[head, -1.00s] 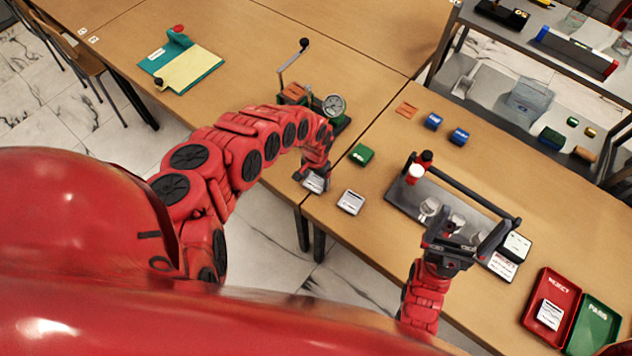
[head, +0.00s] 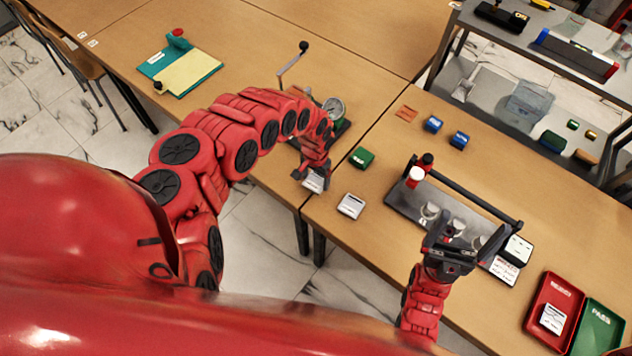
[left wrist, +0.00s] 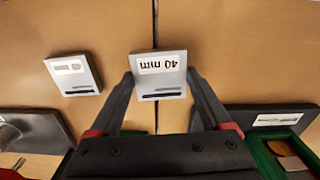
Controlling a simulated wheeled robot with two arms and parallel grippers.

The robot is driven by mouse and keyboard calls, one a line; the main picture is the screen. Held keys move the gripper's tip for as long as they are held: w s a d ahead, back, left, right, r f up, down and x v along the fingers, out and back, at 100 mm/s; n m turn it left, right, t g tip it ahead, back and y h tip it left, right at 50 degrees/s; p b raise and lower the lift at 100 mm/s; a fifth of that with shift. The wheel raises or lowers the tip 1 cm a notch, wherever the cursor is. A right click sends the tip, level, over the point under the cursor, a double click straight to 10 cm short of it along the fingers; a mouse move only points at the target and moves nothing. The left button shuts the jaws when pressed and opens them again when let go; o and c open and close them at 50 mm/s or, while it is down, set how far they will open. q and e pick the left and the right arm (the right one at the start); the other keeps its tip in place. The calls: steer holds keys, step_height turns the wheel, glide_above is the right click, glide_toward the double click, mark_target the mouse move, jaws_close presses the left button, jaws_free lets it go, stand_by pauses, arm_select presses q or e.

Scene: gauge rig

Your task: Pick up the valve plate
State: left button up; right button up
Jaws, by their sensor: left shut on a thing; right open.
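My left gripper (head: 311,174) is shut on a silver plate (head: 315,184) near the front edge of the table. In the left wrist view the fingers (left wrist: 160,80) press on both sides of this plate (left wrist: 160,66), whose upside-down label reads "40 mm". I cannot tell whether it touches the table. A similar plate (head: 350,205) lies flat on the table to its right; it also shows in the left wrist view (left wrist: 75,75). No label visibly says "valve". My right gripper (head: 452,250) is open at the near side of a dark tray (head: 400,203).
A gauge stand (head: 334,108) stands behind my left gripper. Red (head: 541,325) and green (head: 585,340) trays sit at the lower right. The table behind the dark tray is mostly clear.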

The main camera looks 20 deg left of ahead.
arm_select(q)
steer(key=s+d, duration=0.1)
steer(key=s, duration=0.1)
steer(key=s+d+r, duration=0.1)
steer(key=s, duration=0.2)
steer(key=s+d+r+p, duration=0.1)
steer(key=s, duration=0.1)
steer(key=shift+s+d, duration=0.15)
steer(key=shift+s, duration=0.05)
steer(key=s+d+p, duration=0.3)
steer(key=s+p, duration=0.4)
steer(key=shift+d+r+p, duration=0.2)
steer(key=shift+r+p, duration=0.05)
steer(key=shift+p, duration=0.05)
